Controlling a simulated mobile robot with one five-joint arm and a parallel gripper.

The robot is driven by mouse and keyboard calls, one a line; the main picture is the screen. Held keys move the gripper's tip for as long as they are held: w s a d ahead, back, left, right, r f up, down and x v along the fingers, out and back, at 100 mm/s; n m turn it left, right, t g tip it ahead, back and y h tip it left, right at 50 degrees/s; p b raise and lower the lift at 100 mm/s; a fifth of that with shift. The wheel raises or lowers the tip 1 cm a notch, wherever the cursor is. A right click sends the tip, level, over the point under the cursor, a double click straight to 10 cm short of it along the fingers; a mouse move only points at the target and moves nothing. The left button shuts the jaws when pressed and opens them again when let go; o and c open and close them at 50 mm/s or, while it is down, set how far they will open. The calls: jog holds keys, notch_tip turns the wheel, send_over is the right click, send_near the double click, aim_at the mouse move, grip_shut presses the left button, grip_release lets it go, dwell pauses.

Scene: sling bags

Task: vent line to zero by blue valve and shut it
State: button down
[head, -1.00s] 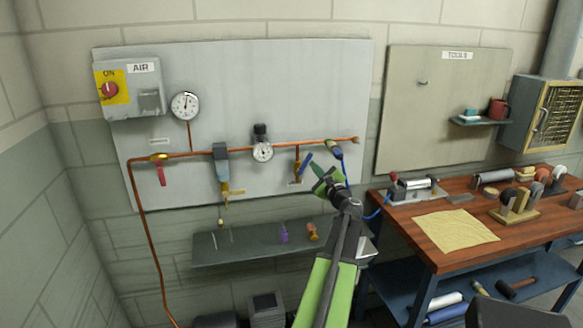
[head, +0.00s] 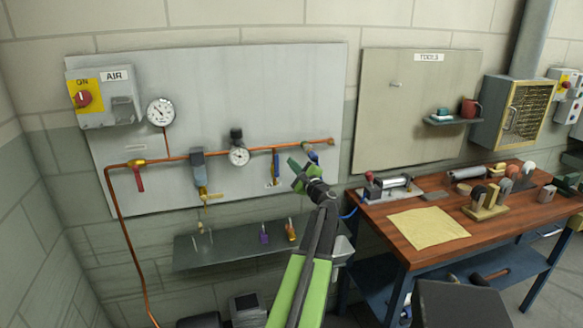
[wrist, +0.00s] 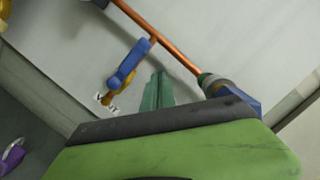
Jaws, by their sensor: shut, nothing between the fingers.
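The blue valve (head: 276,163) has a blue lever that hangs down along its short drop branch, near the right end of the copper line (head: 210,154). In the wrist view its blue lever (wrist: 128,63) lies roughly along the branch, above lettering that looks like VENT. My gripper (head: 299,172) is shut and empty, just right of the lever; its green fingers (wrist: 158,92) show beside the lever, apart from it in the picture. The upper gauge (head: 160,112) has its needle toward the upper left. The smaller gauge (head: 239,156) is too small to read.
A red-handled valve (head: 139,178) hangs down at left. A blue and green hose fitting (wrist: 228,90) is close right of my fingers. A dark shelf (head: 215,254) below the board holds a purple lock (head: 263,234). The wooden workbench (head: 395,231) stands at right.

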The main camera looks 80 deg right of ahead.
jog(key=shift+d, duration=0.1)
jog(key=s+a, duration=0.5)
jog(key=s, duration=0.5)
jog(key=shift+s+a, duration=0.15)
jog(key=shift+s, duration=0.1)
